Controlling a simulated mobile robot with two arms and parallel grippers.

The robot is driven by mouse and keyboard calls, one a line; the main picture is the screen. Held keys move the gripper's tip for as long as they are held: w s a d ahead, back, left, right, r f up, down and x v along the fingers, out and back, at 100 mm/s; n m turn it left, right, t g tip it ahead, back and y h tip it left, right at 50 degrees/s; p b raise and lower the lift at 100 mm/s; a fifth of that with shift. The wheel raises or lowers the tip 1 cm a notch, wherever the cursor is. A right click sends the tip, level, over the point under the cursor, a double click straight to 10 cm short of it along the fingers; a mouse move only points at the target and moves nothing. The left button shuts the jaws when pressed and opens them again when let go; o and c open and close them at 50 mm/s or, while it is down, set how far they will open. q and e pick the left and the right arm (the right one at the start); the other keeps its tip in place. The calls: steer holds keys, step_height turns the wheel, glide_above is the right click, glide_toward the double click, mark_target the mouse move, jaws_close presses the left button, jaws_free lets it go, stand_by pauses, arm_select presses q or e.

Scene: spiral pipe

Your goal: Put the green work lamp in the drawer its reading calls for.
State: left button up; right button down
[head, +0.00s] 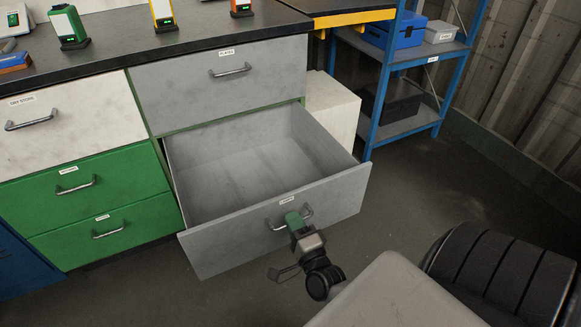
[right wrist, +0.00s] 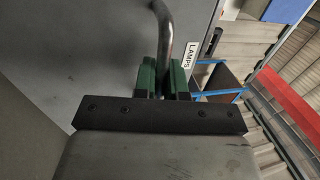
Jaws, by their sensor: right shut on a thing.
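The green work lamp (head: 68,27) stands upright on the dark worktop at the upper left of the head view. The lower grey drawer (head: 225,235) is pulled well open and looks empty inside. Its front carries a label that reads LAMPS (right wrist: 191,48) in the right wrist view. My right gripper (head: 296,219) is shut on the metal handle (right wrist: 167,40) of this drawer, with its green fingers on both sides of the bar. My left gripper is out of view. No reading on the lamp is legible.
A yellow lamp (head: 163,13) and an orange lamp (head: 241,8) also stand on the worktop (head: 115,42). A closed grey drawer (head: 180,92) is above the open one. White (head: 80,115) and green (head: 135,180) drawers are closed at left. A blue shelf (head: 410,115) stands at right.

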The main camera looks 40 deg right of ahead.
steer(key=c, duration=1.2)
jaws_free()
steer(key=shift+s, duration=0.1)
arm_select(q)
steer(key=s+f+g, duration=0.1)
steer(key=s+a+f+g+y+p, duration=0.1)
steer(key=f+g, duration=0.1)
arm_select(e)
steer(key=v, duration=1)
steer(key=shift+s+a+f, duration=0.1)
steer(key=shift+s+f, duration=0.05)
steer(key=shift+s, duration=0.15)
